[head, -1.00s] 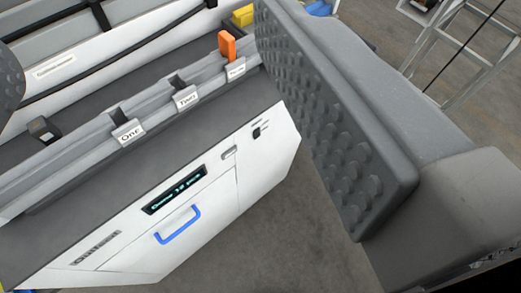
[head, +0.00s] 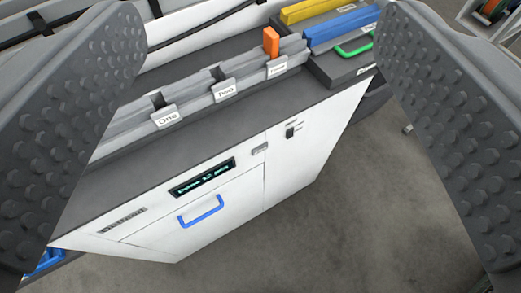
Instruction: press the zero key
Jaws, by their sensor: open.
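The white machine cabinet (head: 225,190) stands ahead with a dark display (head: 202,178) on its front; the lit text is too small to read surely. A small grey key (head: 260,149) sits to the right of the display, and a small black switch (head: 291,131) is further right. I cannot read a zero mark on either. My gripper (head: 255,60) is open and empty, its two studded grey pads at the left and right of the picture, with the cabinet showing between them. Neither pad visibly touches the key.
A blue handle (head: 201,211) sticks out below the display. Rails labelled One (head: 167,118), Two (head: 224,91) and a third lie on top, with an orange block (head: 271,42). Yellow (head: 312,9) and blue (head: 340,29) bars are at the back right. Floor (head: 345,215) is clear in front.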

